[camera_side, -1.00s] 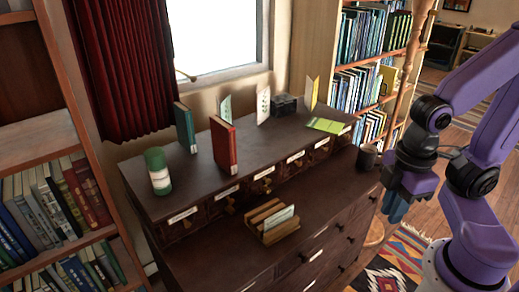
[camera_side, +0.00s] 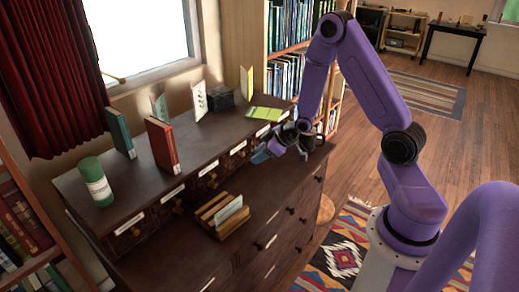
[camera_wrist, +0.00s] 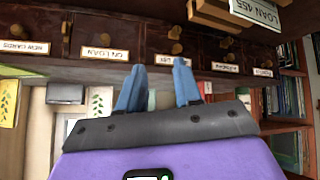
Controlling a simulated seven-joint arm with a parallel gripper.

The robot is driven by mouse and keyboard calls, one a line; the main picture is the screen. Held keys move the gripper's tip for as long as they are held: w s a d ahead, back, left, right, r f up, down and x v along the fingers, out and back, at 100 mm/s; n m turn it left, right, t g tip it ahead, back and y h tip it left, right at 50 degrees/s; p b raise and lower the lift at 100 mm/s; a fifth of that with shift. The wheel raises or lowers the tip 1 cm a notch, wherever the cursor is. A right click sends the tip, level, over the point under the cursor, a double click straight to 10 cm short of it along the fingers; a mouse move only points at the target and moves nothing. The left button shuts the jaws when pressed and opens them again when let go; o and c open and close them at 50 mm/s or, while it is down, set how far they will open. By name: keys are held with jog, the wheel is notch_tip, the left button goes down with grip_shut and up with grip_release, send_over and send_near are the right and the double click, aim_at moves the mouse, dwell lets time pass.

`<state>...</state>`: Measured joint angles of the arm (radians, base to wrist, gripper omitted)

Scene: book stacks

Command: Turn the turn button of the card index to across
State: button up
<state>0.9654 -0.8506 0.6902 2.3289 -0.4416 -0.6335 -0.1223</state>
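The card index (camera_side: 150,190) is the dark wooden unit along the back of the desk, with a row of small labelled drawers. Small brass fittings show on its front, one by the left drawers (camera_side: 178,208). In the wrist view, where the labels appear upside down, brass fittings (camera_wrist: 175,40) sit by the middle drawer; which is the turn button, and how it is turned, I cannot tell. My gripper (camera_side: 262,154) is over the right part of the desk, in front of the drawers. In the wrist view its blue fingers (camera_wrist: 158,68) are apart with nothing between them.
A wooden card tray (camera_side: 213,212) with a pale card stands on the desk front, left of my gripper. On top of the index are a green cylinder (camera_side: 96,181), a red book (camera_side: 162,145), a green book (camera_side: 120,132) and a dark box (camera_side: 219,97).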

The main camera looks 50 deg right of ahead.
jog(key=d+f+m+t, duration=0.2)
jog(key=d+f, duration=0.1)
jog(key=d, duration=0.4)
jog(key=m+t+h, duration=0.2)
jog(key=m+t, duration=0.1)
send_near(254, 147)
jog(key=x, duration=0.7)
jog(key=shift+w+d+f, duration=0.1)
jog(key=shift+d+f, duration=0.05)
jog(key=shift+f, duration=0.25)
grip_shut()
